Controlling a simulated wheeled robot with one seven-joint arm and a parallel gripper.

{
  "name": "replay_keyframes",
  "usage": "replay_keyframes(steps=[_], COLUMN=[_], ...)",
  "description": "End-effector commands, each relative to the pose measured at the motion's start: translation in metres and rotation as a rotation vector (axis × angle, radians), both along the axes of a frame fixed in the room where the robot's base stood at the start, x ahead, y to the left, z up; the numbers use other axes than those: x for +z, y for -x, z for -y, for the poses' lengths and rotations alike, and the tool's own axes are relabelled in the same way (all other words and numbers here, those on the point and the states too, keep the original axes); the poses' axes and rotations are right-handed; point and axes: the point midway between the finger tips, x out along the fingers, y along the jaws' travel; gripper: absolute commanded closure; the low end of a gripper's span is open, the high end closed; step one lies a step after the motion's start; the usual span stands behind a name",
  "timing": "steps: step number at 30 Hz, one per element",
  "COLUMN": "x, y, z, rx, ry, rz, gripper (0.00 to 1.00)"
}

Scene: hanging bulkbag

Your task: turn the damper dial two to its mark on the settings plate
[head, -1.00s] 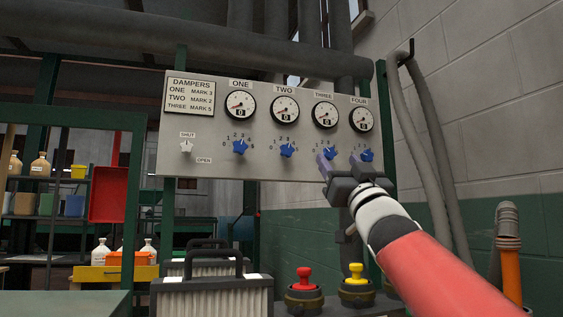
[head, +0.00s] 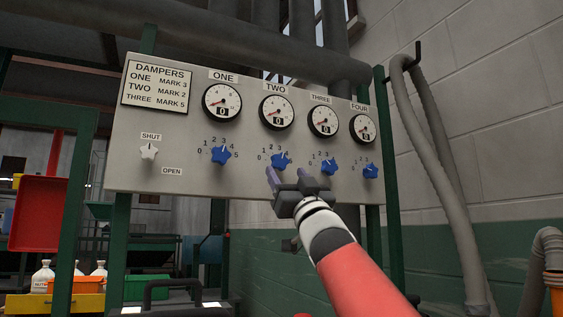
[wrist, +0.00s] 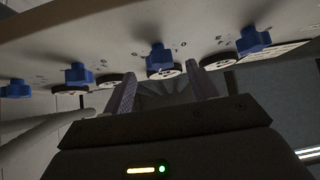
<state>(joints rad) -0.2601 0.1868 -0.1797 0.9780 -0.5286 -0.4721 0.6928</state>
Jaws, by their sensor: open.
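Damper dial two (head: 281,160) is a blue star-shaped knob on a grey panel, under gauge TWO (head: 277,112), which reads 0. A numbered scale arcs over the knob; its exact pointer setting is too small to tell. The settings plate (head: 157,87) reads ONE mark 3, TWO mark 2, THREE mark 5. My gripper (head: 289,178) is open and empty, just below and in front of dial two. In the wrist view, dial two (wrist: 161,57) shows just beyond the gap between my open fingertips (wrist: 160,78), apparently not held.
Blue dial one (head: 221,155) is on the left, dial three (head: 329,167) close on the right, dial four (head: 371,171) farther right. A white SHUT/OPEN knob (head: 149,151) sits at the panel's left. Grey hoses (head: 440,170) hang at the right.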

Motion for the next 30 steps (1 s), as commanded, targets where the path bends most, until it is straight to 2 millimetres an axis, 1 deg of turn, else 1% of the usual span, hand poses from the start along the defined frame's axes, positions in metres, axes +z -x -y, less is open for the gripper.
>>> replay_keyframes(steps=[1, 6, 11, 17, 20, 27, 28, 30], x=[0.010, 0.023, 0.025, 0.024, 0.024, 0.025, 0.025, 0.025], y=[-0.006, -0.018, -0.022, -0.022, -0.022, -0.022, -0.022, -0.022], z=[-0.003, -0.009, -0.011, -0.011, -0.011, -0.011, -0.010, -0.010], rx=[0.000, 0.000, -0.001, -0.001, -0.001, -0.001, -0.001, -0.001], ry=[0.002, 0.000, 0.000, 0.000, 0.000, -0.001, -0.001, 0.001], rz=[0.000, 0.000, -0.001, -0.001, -0.001, 0.000, 0.000, 0.000], gripper=[0.42, 0.42, 0.42, 0.42, 0.52, 0.84, 0.87, 0.87])
